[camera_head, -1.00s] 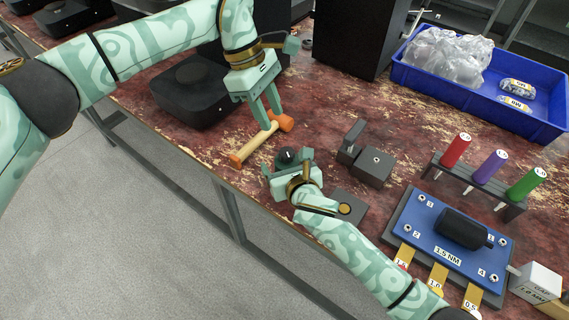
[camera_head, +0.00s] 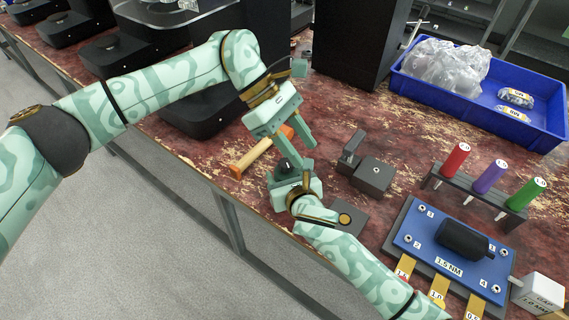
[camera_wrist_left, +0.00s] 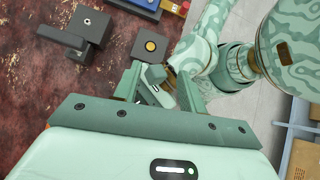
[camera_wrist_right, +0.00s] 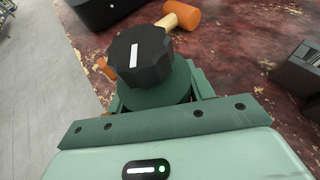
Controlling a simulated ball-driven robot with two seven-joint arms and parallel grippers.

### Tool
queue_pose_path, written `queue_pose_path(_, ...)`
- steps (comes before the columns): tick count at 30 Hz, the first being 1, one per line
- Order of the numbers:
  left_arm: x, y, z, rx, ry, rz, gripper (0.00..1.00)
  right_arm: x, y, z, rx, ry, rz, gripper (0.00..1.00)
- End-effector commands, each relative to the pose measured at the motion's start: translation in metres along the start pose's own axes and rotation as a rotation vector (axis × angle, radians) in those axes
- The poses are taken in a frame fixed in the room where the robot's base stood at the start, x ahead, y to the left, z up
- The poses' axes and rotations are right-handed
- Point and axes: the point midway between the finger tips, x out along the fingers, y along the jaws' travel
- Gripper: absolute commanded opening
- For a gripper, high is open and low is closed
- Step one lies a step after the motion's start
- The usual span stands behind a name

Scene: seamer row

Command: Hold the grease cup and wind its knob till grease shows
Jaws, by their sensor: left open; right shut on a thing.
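The grease cup shows a black ribbed knob (camera_wrist_right: 140,54) with a white line on top, above a dark green round body (camera_wrist_right: 158,92), in the right wrist view. My right gripper (camera_head: 292,180) is shut on the cup and holds it near the table's front edge, knob up. The knob also shows small in the head view (camera_head: 287,166). My left gripper (camera_head: 297,152) is open, fingers pointing down, just above and around the knob; I cannot tell whether they touch it. In the left wrist view its fingers (camera_wrist_left: 158,78) are apart, with the right gripper between and beyond them. No grease is visible.
A mallet (camera_head: 246,160) with an orange head lies just left of the grippers. A dark block fixture (camera_head: 372,176) and a dark plate with a yellow disc (camera_head: 346,218) stand right. Further right are a blue torque board (camera_head: 425,222), coloured drivers (camera_head: 489,172) and a blue bin (camera_head: 480,97).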

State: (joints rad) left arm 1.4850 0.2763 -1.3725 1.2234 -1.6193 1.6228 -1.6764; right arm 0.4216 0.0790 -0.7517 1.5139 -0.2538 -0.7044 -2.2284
Motion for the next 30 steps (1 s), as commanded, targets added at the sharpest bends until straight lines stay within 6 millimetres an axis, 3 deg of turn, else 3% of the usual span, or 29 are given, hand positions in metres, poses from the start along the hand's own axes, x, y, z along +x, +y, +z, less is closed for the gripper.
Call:
queue_pose_path(3,0.001,0.006,0.069,-0.058,-0.338,0.080,0.41,0.000,0.000,-0.001,0.000,0.001,0.000,0.26)
queue_pose_path(6,-0.021,0.018,0.123,-0.214,-0.641,0.146,0.41,0.000,0.000,-0.001,0.000,0.001,0.000,0.26)
queue_pose_path(9,-0.057,0.035,0.162,-0.447,-0.939,0.179,0.41,0.000,0.000,-0.001,0.000,0.001,0.000,0.26)
queue_pose_path(12,-0.095,0.054,0.179,-0.740,-1.209,0.167,0.41,0.000,0.000,-0.001,0.000,0.001,0.000,0.26)
queue_pose_path(15,-0.126,0.074,0.175,-1.080,-1.441,0.114,0.41,0.000,0.000,-0.001,0.000,0.001,0.000,0.26)
queue_pose_path(19,-0.144,0.096,0.150,-1.569,-1.664,0.004,0.41,0.000,0.000,0.000,0.000,0.001,0.000,0.26)
queue_pose_path(22,-0.139,0.103,0.123,-1.967,-1.764,-0.092,0.41,0.000,0.000,0.000,0.000,0.001,0.000,0.26)
queue_pose_path(26,-0.114,0.095,0.089,-2.497,-1.791,-0.186,0.41,0.000,0.000,0.000,0.000,0.001,0.000,0.26)
queue_pose_path(27,-0.103,0.088,0.079,2.556,1.709,0.189,0.41,0.000,0.000,0.000,0.000,0.001,0.000,0.26)
queue_pose_path(30,-0.078,0.064,0.058,2.436,1.366,0.139,0.41,0.000,0.000,0.000,0.000,0.001,0.000,0.26)
